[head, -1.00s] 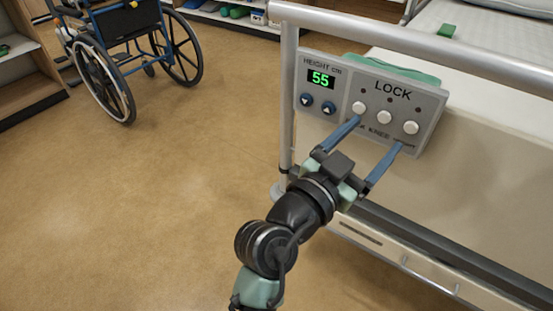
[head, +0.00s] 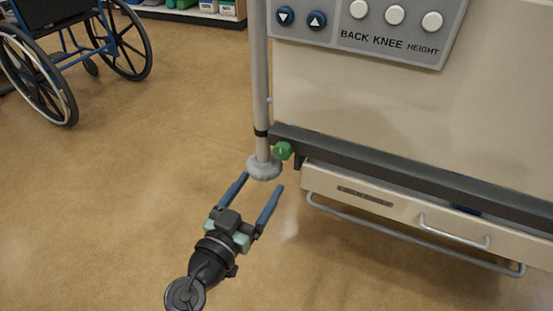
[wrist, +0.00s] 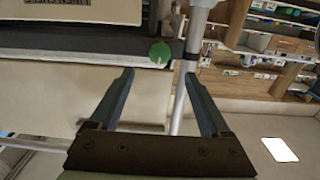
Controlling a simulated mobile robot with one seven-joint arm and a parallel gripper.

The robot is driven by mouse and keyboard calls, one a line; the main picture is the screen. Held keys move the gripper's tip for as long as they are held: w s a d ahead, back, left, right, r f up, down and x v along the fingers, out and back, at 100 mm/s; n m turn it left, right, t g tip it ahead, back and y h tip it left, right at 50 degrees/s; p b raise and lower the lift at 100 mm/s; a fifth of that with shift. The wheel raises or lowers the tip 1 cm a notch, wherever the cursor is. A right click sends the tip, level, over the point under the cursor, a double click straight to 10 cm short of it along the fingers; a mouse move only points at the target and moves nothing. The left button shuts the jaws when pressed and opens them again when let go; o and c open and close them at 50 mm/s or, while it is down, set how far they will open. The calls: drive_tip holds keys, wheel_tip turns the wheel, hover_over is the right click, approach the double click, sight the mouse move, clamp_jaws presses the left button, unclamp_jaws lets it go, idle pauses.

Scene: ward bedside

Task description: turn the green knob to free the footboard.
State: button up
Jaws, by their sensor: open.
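The green knob (head: 282,151) sits at the left end of the dark rail, beside the grey bed post. It also shows in the wrist view (wrist: 160,52), beyond my fingertips and between them in the picture. The footboard (head: 400,110) is the cream panel above the dark rail, upright at the bed's end. My gripper (head: 262,182) is open and empty, its blue fingers pointing toward the knob but apart from it. In the head view it is below and slightly left of the knob.
The grey post (head: 261,85) with its round foot stands just left of the knob. A control panel (head: 360,28) hangs on the footboard. A drawer (head: 385,202) with a handle rail is below. A wheelchair (head: 70,50) stands at the upper left. The floor between is clear.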

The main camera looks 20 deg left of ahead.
sight(280, 155)
drive_tip(key=w+b, duration=0.2)
drive_tip(key=w, duration=0.8)
drive_tip(key=shift+w+d, duration=0.15)
drive_tip(key=shift+d, duration=0.05)
clamp_jaws()
